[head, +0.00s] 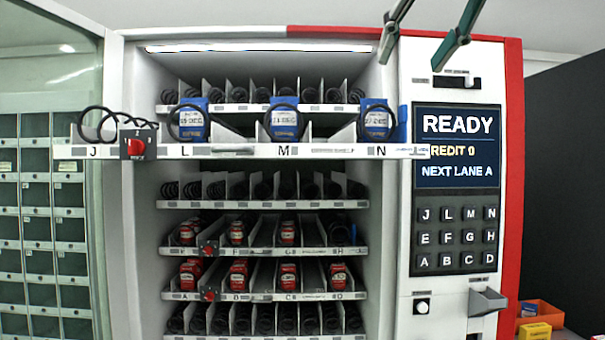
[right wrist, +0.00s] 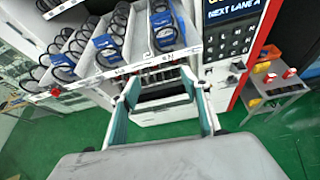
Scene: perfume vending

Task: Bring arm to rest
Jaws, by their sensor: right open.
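My right gripper (head: 411,62) hangs in from the top of the head view, in front of the machine's upper right. Its two fingers are spread apart with nothing between them. In the right wrist view the open fingers (right wrist: 159,80) point toward the front of the vending machine (right wrist: 110,82), below the pulled-out shelf. The head view shows the vending machine (head: 515,150) with its glass door (head: 60,70) swung open at left. Its display (head: 458,147) reads READY. My left gripper is out of view.
A shelf (head: 240,151) juts out, with blue packs (head: 285,122) in lanes L, M and N; lane J shows only its coil. A red dial (head: 136,147) sits at J. Lower shelves hold red items (head: 287,232). An orange bin (head: 540,314) stands at lower right.

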